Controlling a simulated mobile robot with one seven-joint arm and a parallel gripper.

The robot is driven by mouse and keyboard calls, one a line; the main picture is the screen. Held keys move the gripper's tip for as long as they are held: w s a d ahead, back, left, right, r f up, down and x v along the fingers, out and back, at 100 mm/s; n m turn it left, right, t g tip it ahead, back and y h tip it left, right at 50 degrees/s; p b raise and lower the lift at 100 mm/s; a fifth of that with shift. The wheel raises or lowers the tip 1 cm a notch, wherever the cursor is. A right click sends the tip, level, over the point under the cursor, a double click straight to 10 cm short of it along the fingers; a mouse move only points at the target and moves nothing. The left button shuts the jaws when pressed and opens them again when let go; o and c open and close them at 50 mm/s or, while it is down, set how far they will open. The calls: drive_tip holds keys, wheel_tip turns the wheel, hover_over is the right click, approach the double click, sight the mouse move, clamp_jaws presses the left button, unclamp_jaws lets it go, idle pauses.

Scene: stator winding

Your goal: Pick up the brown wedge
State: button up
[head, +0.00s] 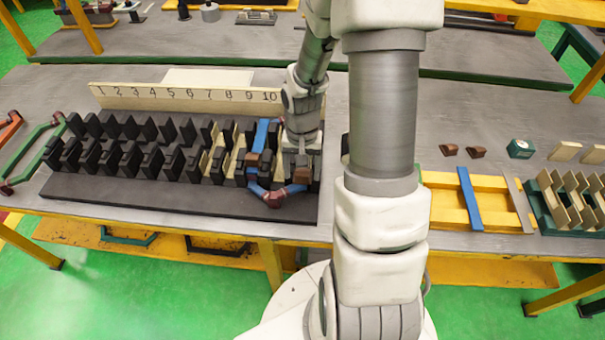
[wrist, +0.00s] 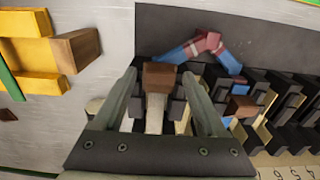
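A brown wedge (wrist: 160,76) shows in the wrist view between the two fingertips of my gripper (wrist: 158,84). It sits at the top of a slot between dark blocks, with a pale strip below it. The fingers stand on either side with small gaps, so the gripper looks open. In the head view my gripper (head: 302,142) is down over the slot near number 10, partly covered by my arm. A second brown wedge (wrist: 240,106) sits in a nearby slot; in the head view it shows (head: 252,160) beside the blue coil (head: 263,132). Two more brown wedges (head: 449,149) (head: 476,152) lie on the table at right.
A dark base (head: 150,198) carries rows of black blocks, with a numbered board (head: 185,96) behind. The coil's red-brown bend (wrist: 208,42) lies close to my gripper. A yellow frame (head: 445,215) with a blue bar and a rack of pale plates (head: 570,200) stand at right.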

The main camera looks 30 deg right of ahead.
sight(304, 174)
clamp_jaws()
drive_tip(key=shift+r, duration=0.1)
drive_tip(key=shift+r, duration=0.4)
wheel_tip(304, 174, up, 4)
drive_tip(key=shift+s+d+f, duration=0.15)
drive_tip(key=shift+f, duration=0.05)
drive_tip(key=s+d+r, duration=0.4)
drive_tip(key=s+r, duration=0.2)
drive_tip(key=s, duration=0.4)
drive_tip(key=shift+s+d+r, duration=0.15)
drive_tip(key=shift+d+r, duration=0.1)
drive_tip(key=shift+d, duration=0.1)
